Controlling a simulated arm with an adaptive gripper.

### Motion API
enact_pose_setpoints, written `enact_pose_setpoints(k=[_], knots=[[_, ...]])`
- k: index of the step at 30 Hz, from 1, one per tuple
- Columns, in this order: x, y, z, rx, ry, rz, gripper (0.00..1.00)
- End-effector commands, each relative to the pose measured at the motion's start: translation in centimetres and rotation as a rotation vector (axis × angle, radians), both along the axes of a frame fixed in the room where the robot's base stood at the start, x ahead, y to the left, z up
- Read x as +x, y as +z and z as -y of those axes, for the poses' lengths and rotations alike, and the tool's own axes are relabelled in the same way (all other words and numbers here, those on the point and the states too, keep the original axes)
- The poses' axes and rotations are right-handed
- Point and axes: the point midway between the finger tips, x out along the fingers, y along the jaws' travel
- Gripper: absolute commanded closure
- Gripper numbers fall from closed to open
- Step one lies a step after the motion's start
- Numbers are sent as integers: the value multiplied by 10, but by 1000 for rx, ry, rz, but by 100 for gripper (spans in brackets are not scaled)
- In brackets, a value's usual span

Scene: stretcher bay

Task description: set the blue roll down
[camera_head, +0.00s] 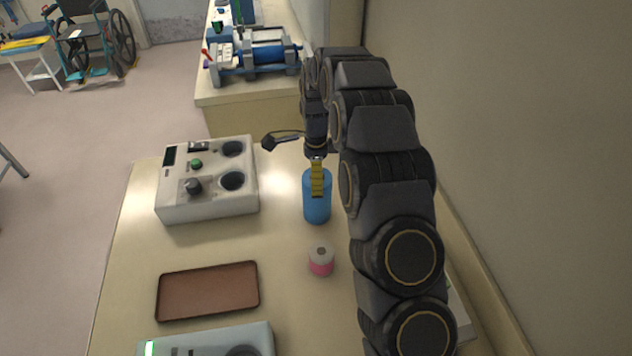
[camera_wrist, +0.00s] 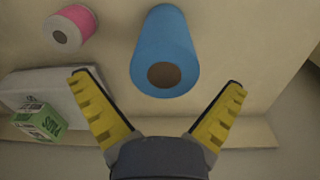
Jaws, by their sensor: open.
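The blue roll (camera_head: 317,208) stands upright on the pale counter (camera_head: 275,245) in the head view. The wrist view shows the blue roll (camera_wrist: 165,35) with the dark hole in its end toward the camera. My gripper (camera_head: 317,178) is at the roll's upper end. In the wrist view my gripper (camera_wrist: 160,83) has its two yellow fingers spread wide apart. The roll lies ahead of and between the line of the fingers, with visible gaps on both sides. Neither finger appears to touch it.
A pink and white roll (camera_head: 321,262) stands close in front of the blue one. A brown tray (camera_head: 208,290) lies to the left. A white device with two wells (camera_head: 207,180) stands back left. A green box (camera_wrist: 38,121) and white box (camera_wrist: 50,88) show in the wrist view.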

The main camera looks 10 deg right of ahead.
Motion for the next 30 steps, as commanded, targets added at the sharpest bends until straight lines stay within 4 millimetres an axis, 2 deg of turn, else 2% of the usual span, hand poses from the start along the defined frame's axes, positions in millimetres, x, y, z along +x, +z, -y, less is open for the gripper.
enact_pose_setpoints(k=[3,10,15,22,26,29,30], knots=[[3,29,0,0,0,9,0],[4,72,1,1,-1,7,0],[3,87,1,1,-1,2,0],[-1,95,0,3,23,1,0],[-26,115,-2,11,159,-7,0],[-61,139,-4,23,342,-13,0],[-79,148,-5,29,425,-20,0]])
